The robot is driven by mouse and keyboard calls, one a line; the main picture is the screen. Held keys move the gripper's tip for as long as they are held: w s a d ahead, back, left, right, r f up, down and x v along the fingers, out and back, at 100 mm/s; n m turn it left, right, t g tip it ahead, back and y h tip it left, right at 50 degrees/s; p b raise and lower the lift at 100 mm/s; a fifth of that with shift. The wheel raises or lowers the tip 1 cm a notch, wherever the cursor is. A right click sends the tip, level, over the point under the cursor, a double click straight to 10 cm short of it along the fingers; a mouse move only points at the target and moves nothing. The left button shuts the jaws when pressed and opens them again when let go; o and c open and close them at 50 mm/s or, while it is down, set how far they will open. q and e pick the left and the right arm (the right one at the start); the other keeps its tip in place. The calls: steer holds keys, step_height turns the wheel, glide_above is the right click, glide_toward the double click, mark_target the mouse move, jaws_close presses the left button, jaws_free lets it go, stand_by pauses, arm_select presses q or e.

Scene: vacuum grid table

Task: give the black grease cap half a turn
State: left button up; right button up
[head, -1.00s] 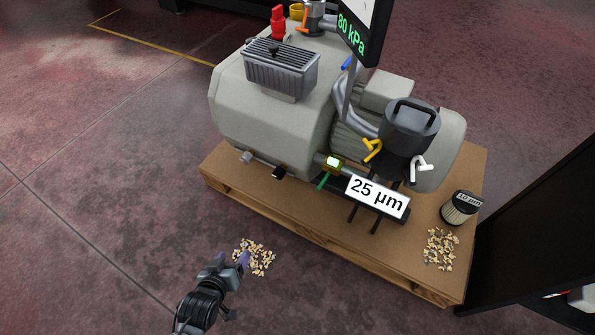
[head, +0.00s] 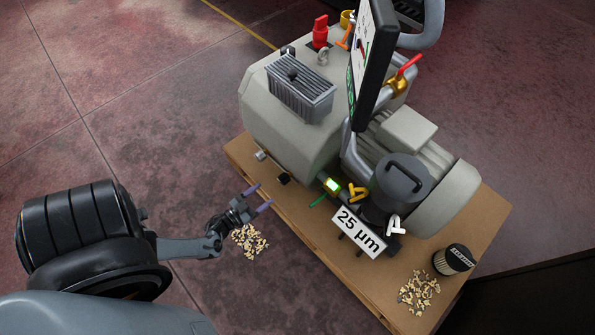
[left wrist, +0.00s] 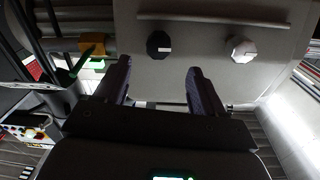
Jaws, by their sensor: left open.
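The black grease cap (head: 283,179) sits low on the near face of the grey pump (head: 290,140). In the left wrist view the black cap (left wrist: 159,45) is faceted, with a pale mark on its face. My left gripper (head: 258,198) is open and empty, its two purple-grey fingers pointing at the pump. In the left wrist view the cap shows beyond and between the open fingertips (left wrist: 158,76), with a gap to it. A similar silver cap (left wrist: 241,48) sits to its right there; it also shows in the head view (head: 260,155). My right gripper is not in view.
The pump stands on a wooden pallet (head: 350,277). Loose chips (head: 250,241) lie below the gripper. The floor at left is open.

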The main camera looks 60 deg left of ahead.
mark_target(280, 181)
arm_select(q)
steer(key=w, duration=0.2)
steer(key=w+b, duration=0.1)
steer(key=w, duration=0.2)
steer(key=w+a+b, duration=0.1)
steer(key=w, duration=0.1)
steer(key=shift+w, duration=0.15)
steer(key=shift+w+b, duration=0.45)
steer(key=shift+w, duration=0.5)
steer(key=shift+w+a+r, duration=0.1)
steer(key=shift+w, duration=0.35)
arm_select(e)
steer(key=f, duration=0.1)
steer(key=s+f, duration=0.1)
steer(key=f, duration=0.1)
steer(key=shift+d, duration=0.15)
arm_select(q)
steer(key=shift+s, duration=0.1)
